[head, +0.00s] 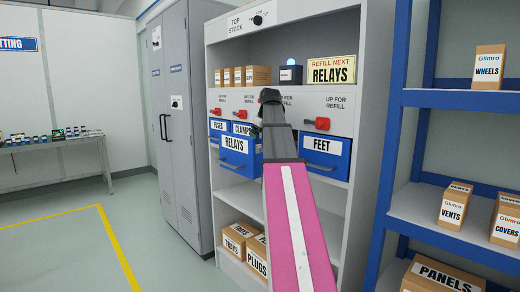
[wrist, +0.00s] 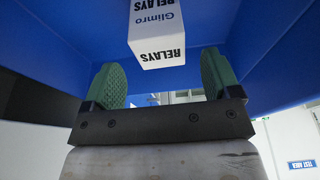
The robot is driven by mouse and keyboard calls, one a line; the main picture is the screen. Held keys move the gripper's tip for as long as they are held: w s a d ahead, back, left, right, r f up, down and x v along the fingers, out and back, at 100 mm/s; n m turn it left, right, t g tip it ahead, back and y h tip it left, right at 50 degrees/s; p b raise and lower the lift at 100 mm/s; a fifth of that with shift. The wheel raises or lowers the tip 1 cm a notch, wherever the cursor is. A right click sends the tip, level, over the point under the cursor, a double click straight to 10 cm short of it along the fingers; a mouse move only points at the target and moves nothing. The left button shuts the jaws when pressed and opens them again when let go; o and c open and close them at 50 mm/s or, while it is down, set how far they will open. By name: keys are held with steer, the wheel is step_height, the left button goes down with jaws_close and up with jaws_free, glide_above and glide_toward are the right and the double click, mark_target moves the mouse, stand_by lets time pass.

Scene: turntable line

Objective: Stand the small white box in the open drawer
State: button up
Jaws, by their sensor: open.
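The small white box (wrist: 157,35), printed "Glimro" and "RELAYS", is in the wrist view, with blue drawer surfaces around it. My gripper (wrist: 161,70) is open, its two green fingers apart. The box shows between and beyond the fingertips, with gaps at both sides; I see no finger touching it. Whether it rests on the drawer floor I cannot tell. In the head view the blue RELAYS drawer (head: 234,169) is pulled out of the shelf unit. My arm covers part of it, and neither my gripper nor the white box shows clearly there.
The FEET drawer (head: 326,146) is to the right, and FUSES (head: 219,125) and CLAMPS drawers are behind. Red levers (head: 316,123) sit above the drawers. A "Refill next RELAYS" sign (head: 331,70) stands on the top shelf. A blue rack (head: 395,130) stands at right; open floor lies left.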

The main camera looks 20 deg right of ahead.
steer(key=v, duration=0.5)
steer(key=shift+s+r, duration=0.1)
steer(key=shift+r, duration=0.25)
